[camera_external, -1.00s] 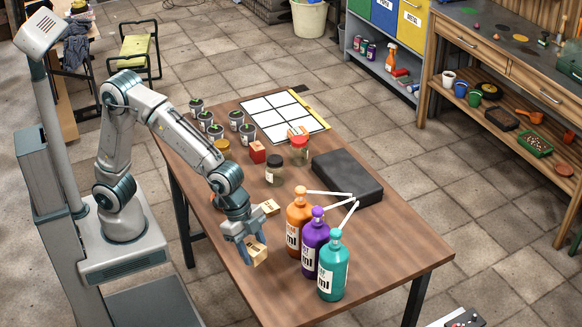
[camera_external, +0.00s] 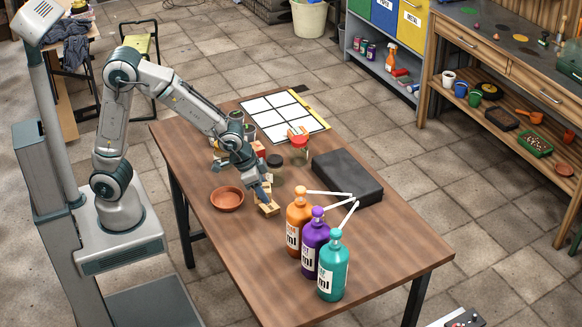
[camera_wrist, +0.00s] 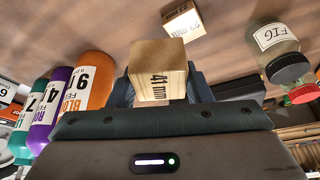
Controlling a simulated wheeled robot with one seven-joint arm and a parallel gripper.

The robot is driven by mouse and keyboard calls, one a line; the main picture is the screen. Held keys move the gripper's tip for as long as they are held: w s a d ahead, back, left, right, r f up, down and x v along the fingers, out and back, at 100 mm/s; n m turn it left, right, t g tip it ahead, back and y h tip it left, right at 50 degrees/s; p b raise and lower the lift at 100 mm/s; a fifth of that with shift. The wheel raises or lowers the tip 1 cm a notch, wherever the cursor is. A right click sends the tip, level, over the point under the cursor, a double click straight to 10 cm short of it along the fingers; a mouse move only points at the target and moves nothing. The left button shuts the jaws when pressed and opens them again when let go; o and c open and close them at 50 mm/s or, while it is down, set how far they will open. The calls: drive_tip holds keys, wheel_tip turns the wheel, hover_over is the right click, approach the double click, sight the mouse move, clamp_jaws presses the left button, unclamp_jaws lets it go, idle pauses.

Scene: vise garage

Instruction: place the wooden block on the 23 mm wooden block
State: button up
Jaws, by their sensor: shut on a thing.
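My gripper (camera_external: 262,188) is shut on a wooden block marked 41 mm (camera_wrist: 158,72), which fills the space between the fingers in the wrist view. The 23 mm wooden block (camera_wrist: 184,20) lies on the table just beyond the held block, and its label shows. In the external view the 23 mm block (camera_external: 269,208) sits just below and in front of my gripper. The held block is mostly hidden there by the fingers. In the wrist view the two blocks appear apart; the exact height of the held one is hard to tell.
Orange (camera_external: 299,222), purple (camera_external: 315,245) and teal (camera_external: 332,270) pump bottles stand close by at the front right. A dark jar (camera_external: 275,168), a red-lidded jar (camera_external: 299,152) and a black case (camera_external: 346,178) are behind. A terracotta dish (camera_external: 227,198) is to the left. The front left tabletop is clear.

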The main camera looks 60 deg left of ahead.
sight(274, 206)
drive_tip(key=w+a+f, duration=0.2)
drive_tip(key=w+a, duration=0.1)
drive_tip(key=shift+w+f, duration=0.25)
drive_tip(key=shift+f, duration=0.15)
drive_tip(key=shift+d+f, duration=0.1)
drive_tip(key=shift+f, duration=1.8)
drive_tip(key=shift+f+b, duration=0.25)
drive_tip(key=shift+b, duration=0.05)
drive_tip(key=o, duration=1)
drive_tip(key=shift+r, duration=0.1)
